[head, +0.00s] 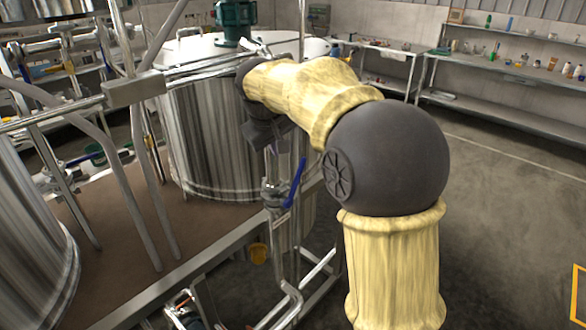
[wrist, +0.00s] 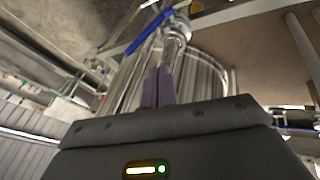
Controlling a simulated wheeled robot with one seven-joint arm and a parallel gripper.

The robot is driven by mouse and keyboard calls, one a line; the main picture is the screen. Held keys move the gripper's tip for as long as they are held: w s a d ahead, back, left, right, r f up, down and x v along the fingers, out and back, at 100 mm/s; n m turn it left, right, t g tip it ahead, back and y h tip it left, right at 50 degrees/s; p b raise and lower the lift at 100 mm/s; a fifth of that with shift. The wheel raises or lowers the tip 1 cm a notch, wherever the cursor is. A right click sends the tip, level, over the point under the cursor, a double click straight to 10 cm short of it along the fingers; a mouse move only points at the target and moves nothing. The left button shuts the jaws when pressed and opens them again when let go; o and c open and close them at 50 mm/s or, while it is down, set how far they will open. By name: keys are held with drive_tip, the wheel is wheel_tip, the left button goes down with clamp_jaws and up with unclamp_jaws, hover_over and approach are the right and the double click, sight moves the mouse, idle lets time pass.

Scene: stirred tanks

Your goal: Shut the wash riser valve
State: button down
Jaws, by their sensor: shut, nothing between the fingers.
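A valve with a blue lever (head: 294,182) sits on a steel vertical pipe at the front edge of the tank platform. Its metal body (head: 274,194) is left of the lever, which slants upward and a little right from its lower end. In the wrist view, the blue lever (wrist: 148,33) and valve body (wrist: 178,26) show just beyond my fingers. My gripper (wrist: 157,88) is shut and empty, its purple fingers together and pointing toward the valve. In the head view, my gripper is above the valve and its fingers are mostly hidden; contact with the lever cannot be confirmed.
A large steel tank (head: 215,135) stands behind the valve, with pipes and rails at left. A yellow fitting (head: 259,253) sits below the platform edge. Shelves (head: 500,95) with bottles line the back right wall. The floor (head: 490,190) at right is clear.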

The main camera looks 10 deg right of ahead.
drive_tip(key=p, duration=0.3)
approach(293, 185)
drive_tip(key=w+a+f, duration=0.1)
drive_tip(key=w, duration=0.2)
drive_tip(key=d, duration=0.1)
drive_tip(key=d+f+p, duration=0.1)
drive_tip(key=shift+w+d+f, duration=0.2)
drive_tip(key=shift+w+d, duration=0.05)
drive_tip(key=shift+w, duration=0.15)
drive_tip(key=shift+w+d+f, duration=0.1)
drive_tip(key=shift+f, duration=0.15)
drive_tip(key=shift+w+r+p, duration=0.1)
drive_tip(key=shift+w+p, duration=0.1)
drive_tip(key=shift+p, duration=0.3)
